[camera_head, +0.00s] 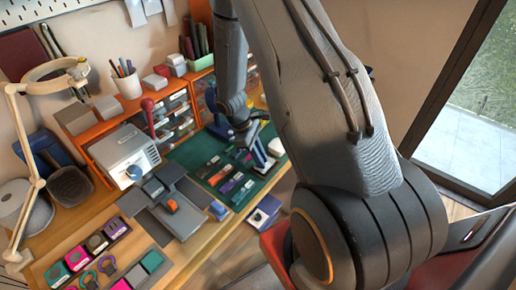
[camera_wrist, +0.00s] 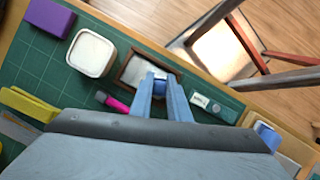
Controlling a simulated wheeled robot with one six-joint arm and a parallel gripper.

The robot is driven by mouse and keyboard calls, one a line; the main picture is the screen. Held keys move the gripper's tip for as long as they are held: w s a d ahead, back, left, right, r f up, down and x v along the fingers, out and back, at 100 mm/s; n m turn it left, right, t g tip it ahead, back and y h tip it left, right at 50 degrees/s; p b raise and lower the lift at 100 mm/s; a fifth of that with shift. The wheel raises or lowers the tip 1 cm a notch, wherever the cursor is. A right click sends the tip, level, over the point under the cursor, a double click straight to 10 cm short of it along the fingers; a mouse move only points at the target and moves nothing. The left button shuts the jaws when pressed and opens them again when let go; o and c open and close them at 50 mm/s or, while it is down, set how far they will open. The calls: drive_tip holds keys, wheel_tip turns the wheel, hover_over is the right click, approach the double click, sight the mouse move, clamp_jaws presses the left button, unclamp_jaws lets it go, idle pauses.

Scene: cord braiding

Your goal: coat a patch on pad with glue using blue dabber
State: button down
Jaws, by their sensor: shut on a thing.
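In the wrist view my gripper (camera_wrist: 161,84) is shut on the blue dabber (camera_wrist: 159,77), of which only a small blue part shows between the fingertips. The dabber is over the pad (camera_wrist: 134,70), a pale grey surface inside a brown frame. Whether its tip touches the pad is hidden, and I cannot make out any glue on the surface. A white, rounded square dish (camera_wrist: 91,52) with pale contents stands left of the pad; I cannot tell if it holds the glue.
The green cutting mat (camera_head: 193,150) bears several small coloured items. A purple block (camera_wrist: 48,18), a yellow piece (camera_wrist: 27,104), a magenta piece (camera_wrist: 117,105) and a white labelled piece (camera_wrist: 207,103) lie around the pad. The table edge is close beyond it. A stool (camera_wrist: 222,50) stands past it.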

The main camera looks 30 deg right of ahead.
drive_tip(key=shift+s+a, duration=0.3)
drive_tip(key=shift+a, duration=0.45)
drive_tip(key=r, duration=0.1)
drive_tip(key=r+p, duration=0.2)
drive_tip(key=shift+s+a+r, duration=0.1)
drive_tip(key=shift+s+a, duration=0.1)
drive_tip(key=shift+a, duration=0.1)
drive_tip(key=shift+r+p, duration=1.55)
drive_tip(key=shift+r, duration=0.85)
